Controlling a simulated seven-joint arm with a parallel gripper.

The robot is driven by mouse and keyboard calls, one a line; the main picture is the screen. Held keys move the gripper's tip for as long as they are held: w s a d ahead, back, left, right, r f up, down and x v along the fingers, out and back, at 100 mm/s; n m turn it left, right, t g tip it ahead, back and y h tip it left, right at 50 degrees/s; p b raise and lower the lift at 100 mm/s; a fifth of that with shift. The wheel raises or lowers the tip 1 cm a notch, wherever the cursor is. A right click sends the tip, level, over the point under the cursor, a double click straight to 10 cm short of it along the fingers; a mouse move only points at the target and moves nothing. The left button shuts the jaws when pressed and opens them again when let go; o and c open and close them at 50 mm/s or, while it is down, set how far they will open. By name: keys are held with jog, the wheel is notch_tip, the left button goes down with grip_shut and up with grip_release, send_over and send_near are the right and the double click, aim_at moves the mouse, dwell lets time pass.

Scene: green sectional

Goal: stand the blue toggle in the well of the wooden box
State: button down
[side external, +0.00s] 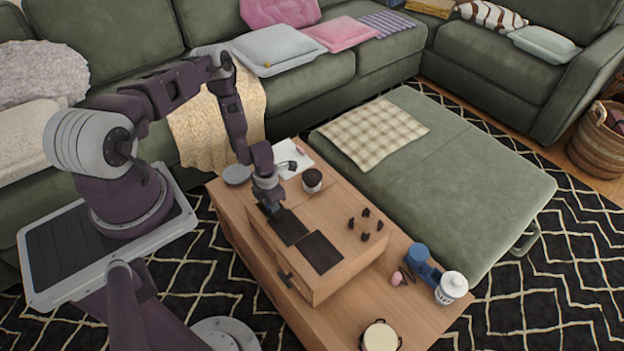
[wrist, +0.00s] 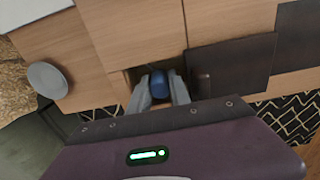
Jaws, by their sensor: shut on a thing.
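The wooden box (side external: 343,277) stands on the wooden table, with dark panels on its top. My gripper (side external: 268,208) is over the box's far left end, beside the nearest dark panel (side external: 288,227). In the wrist view my gripper (wrist: 159,90) is shut on the blue toggle (wrist: 160,84), whose rounded end shows between the two grey fingers. The fingers and toggle are at the square opening of the well (wrist: 131,74), next to a dark panel (wrist: 231,68). The toggle's lower end is hidden, so I cannot tell whether it touches the well's floor.
A dark-lidded jar (side external: 312,181) stands behind the box and a grey disc (side external: 237,174) lies behind left. A blue object (side external: 417,256), a white jar (side external: 452,288) and a round pan (side external: 380,337) are at the table's right end.

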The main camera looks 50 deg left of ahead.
jog(key=shift+f, duration=0.2)
jog(key=shift+f, duration=0.55)
jog(key=shift+f, duration=0.4)
jog(key=shift+f, duration=0.1)
jog(key=c, duration=1.1)
grip_release()
jog(key=shift+r, duration=4.55)
